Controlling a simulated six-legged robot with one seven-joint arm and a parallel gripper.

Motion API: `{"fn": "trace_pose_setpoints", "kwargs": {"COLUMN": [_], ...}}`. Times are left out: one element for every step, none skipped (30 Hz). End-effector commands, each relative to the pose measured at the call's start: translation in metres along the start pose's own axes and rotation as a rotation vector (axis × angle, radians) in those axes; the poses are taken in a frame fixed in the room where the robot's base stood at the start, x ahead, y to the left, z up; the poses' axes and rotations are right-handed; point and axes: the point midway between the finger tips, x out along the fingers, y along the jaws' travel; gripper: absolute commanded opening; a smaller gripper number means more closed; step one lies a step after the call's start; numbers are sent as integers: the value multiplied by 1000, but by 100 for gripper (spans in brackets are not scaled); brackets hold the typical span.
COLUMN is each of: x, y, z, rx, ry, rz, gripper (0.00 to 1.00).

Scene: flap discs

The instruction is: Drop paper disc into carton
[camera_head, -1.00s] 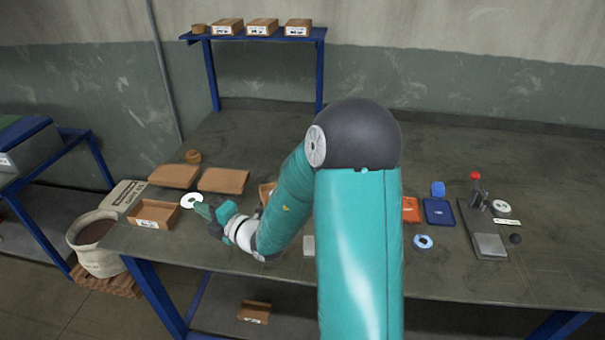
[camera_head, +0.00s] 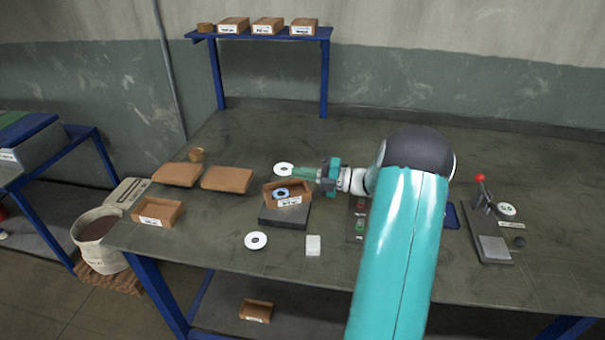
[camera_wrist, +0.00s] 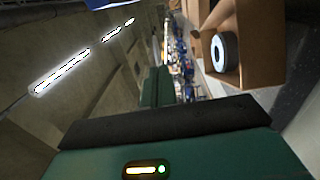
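A white disc with a dark centre (camera_head: 283,169) sits at the fingertips of my gripper (camera_head: 296,173), in the air behind the carton. My gripper looks shut on its edge. The open brown carton (camera_head: 272,198) stands on a dark platform (camera_head: 283,218), with a blue-and-white ring disc (camera_head: 281,194) inside. In the wrist view, my gripper's green fingers (camera_wrist: 158,88) are close together, and the held disc cannot be made out.
Another white disc (camera_head: 256,240) and a pale block (camera_head: 313,245) lie in front of the platform. An open tray (camera_head: 158,212) and two flat brown boxes (camera_head: 228,179) are to the left. A red-knobbed press (camera_head: 489,225) stands at right.

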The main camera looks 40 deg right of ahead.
Motion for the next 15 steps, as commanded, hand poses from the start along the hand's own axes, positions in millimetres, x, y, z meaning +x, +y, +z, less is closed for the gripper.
{"fn": "trace_pose_setpoints", "kwargs": {"x": [-3, -4, -4, -4, -4, -4, -4, -4, -4, -4, -4, -4, -4, -4, -4], "y": [-1, -2, -3, -4, -6, -9, -12, -15, -18, -22, -25, -29, -32, -35, -38], "z": [1, 1, 1, 1, 1, 1, 1, 1, 1, 1, 0, 1, 1, 1, 1], "rx": [0, 0, 0, 0, 1, 1, 1, 0, 0, 1, 1, 1, 1, 0, 0], "ry": [2, 3, 4, 4, 4, 4, 4, 4, 3, 3, 4, 3, 4, 4, 4], "rz": [1, 1, 1, 1, 1, 2, 1, 1, 1, 1, 1, 2, 2, 2, 1], "gripper": [0, 0, 0, 0, 0, 0, 0, 0, 0, 0, 0, 0, 0, 0, 0]}}
